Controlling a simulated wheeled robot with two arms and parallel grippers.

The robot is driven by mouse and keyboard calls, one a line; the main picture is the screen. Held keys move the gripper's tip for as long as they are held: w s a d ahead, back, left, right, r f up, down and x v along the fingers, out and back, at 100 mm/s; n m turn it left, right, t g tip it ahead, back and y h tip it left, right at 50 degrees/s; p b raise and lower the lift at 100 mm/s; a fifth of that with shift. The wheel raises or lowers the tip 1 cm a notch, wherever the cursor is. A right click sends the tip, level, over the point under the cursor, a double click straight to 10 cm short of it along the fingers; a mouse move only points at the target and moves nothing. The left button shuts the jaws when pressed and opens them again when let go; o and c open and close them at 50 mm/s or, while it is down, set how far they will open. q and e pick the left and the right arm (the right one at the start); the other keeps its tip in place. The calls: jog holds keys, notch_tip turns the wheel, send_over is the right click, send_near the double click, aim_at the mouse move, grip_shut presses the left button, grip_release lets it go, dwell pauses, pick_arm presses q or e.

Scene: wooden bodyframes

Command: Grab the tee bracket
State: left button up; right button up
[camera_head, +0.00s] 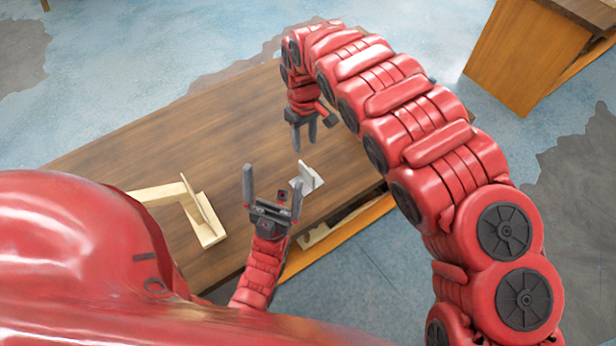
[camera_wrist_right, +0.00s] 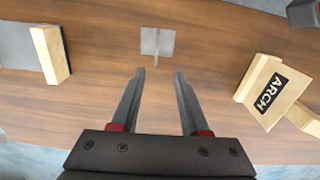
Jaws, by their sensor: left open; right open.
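The tee bracket (camera_head: 307,179) is a small pale grey piece with an upright plate, standing on the brown wooden table near its right part. In the right wrist view the tee bracket (camera_wrist_right: 157,42) lies just beyond the fingertips, roughly centred between them. My right gripper (camera_head: 304,144) is open and points down above the table, behind the bracket in the head view. Its two fingers (camera_wrist_right: 160,75) show empty in the wrist view. My left gripper (camera_head: 272,167) is open and empty, to the left of the bracket, fingers pointing away from me.
A light wooden frame piece (camera_head: 207,232) stands on the table's left part. The right wrist view shows a wooden block labelled ARCH (camera_wrist_right: 268,92) at right and a wooden piece with a dark panel (camera_wrist_right: 50,52) at left. A wooden cabinet (camera_head: 525,55) stands at the upper right.

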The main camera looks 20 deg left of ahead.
jog(key=b, duration=0.2)
send_near(306, 168)
notch_tip(306, 168, down, 9)
jog(key=p, duration=0.4)
jog(key=shift+f, duration=0.2)
jog(key=shift+d+f, duration=0.1)
jog(key=shift+f, duration=0.35)
grip_shut()
dwell(1.0)
